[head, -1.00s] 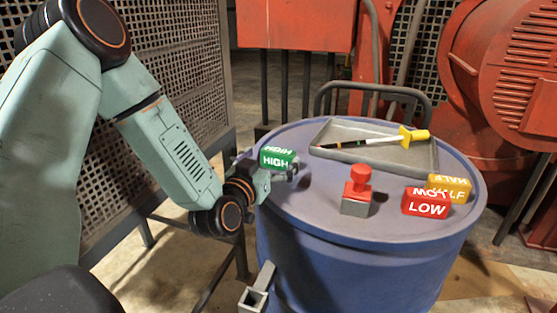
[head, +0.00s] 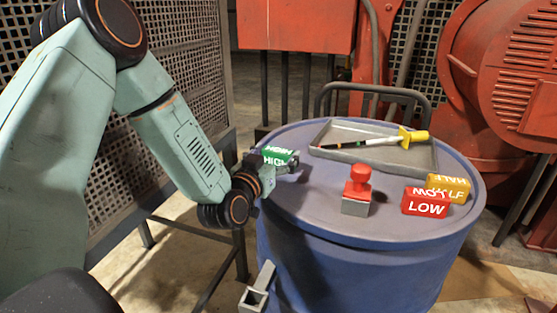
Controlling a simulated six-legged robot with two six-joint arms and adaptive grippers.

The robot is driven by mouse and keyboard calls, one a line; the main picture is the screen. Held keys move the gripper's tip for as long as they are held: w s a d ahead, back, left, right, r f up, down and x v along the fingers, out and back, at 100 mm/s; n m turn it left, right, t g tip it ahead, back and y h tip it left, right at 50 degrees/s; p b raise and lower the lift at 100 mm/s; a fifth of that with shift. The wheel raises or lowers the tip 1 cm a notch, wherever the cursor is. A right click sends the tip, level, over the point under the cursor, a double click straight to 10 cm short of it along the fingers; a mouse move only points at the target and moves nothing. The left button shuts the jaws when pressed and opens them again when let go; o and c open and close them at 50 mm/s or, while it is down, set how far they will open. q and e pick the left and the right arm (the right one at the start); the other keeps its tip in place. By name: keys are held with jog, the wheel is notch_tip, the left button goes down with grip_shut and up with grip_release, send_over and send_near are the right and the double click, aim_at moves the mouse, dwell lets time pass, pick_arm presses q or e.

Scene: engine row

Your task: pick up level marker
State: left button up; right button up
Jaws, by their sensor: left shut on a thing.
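The green level marker (head: 277,155), lettered HIGH, is at the left side of the blue drum's top (head: 310,205). My left gripper (head: 284,166) is shut on it, and its fingers cover part of the marker's lower side. I cannot tell whether the marker touches the drum top. A red LOW marker (head: 427,203) and a yellow HALF marker (head: 456,187) stand close together at the right of the drum top. My right gripper is not in view.
A grey tray (head: 432,155) at the back holds a yellow-ended stick (head: 390,141). A small grey bracket (head: 254,298) juts from the drum's front left. Red machinery (head: 520,70) stands behind at right.

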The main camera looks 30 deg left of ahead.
pick_arm(q)
jog(key=shift+c, duration=0.5)
jog(key=shift+r, duration=0.1)
notch_tip(320, 180, up, 10)
jog(key=p, duration=0.2)
